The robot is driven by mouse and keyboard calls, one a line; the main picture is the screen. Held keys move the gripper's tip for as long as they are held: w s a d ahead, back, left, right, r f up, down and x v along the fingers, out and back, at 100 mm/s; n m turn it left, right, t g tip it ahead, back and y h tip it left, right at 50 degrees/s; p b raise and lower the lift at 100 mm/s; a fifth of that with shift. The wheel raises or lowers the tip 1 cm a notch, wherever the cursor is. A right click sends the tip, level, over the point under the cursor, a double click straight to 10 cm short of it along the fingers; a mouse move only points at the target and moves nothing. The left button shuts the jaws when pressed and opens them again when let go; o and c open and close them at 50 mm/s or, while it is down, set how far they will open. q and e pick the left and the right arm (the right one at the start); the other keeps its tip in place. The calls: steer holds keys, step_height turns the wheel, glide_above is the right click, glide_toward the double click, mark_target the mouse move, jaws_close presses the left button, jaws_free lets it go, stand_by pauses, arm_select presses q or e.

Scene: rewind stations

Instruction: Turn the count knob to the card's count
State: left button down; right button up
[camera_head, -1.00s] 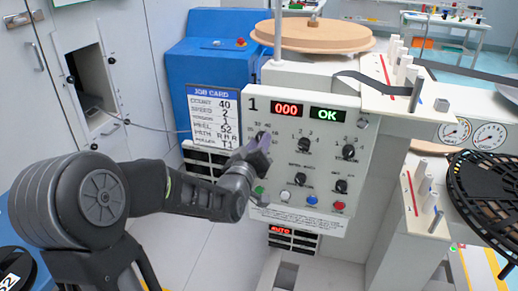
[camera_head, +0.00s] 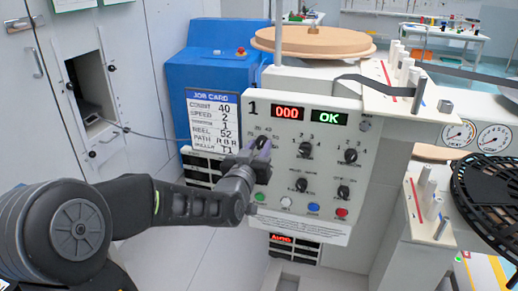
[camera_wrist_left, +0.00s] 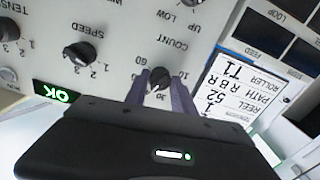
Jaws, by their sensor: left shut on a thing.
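The job card (camera_head: 213,128) stands left of the white control panel (camera_head: 345,215) and reads COUNT 40. The panel has a red 000 display (camera_head: 288,113) and a green OK display (camera_head: 328,117). My left gripper (camera_head: 262,158) is at the panel's upper left, over the count knob. In the left wrist view, the fingers of the left gripper (camera_wrist_left: 162,88) are closed around the black count knob (camera_wrist_left: 158,76), below the word COUNT. Its pointer is too small and partly covered to read. My right gripper is out of view.
The speed knob (camera_head: 306,148) and several other knobs sit right of my left gripper. Coloured buttons, including a red one (camera_head: 342,212), line the panel's lower part. A black reel (camera_head: 487,195) stands at the right. A blue machine (camera_head: 215,70) is behind the card.

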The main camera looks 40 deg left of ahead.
arm_select(q)
steer(key=c, duration=1.1)
jaws_free()
steer(key=shift+o, duration=0.2)
steer(key=v, duration=0.7)
steer(key=shift+s+d, duration=0.15)
steer(key=shift+s, duration=0.25)
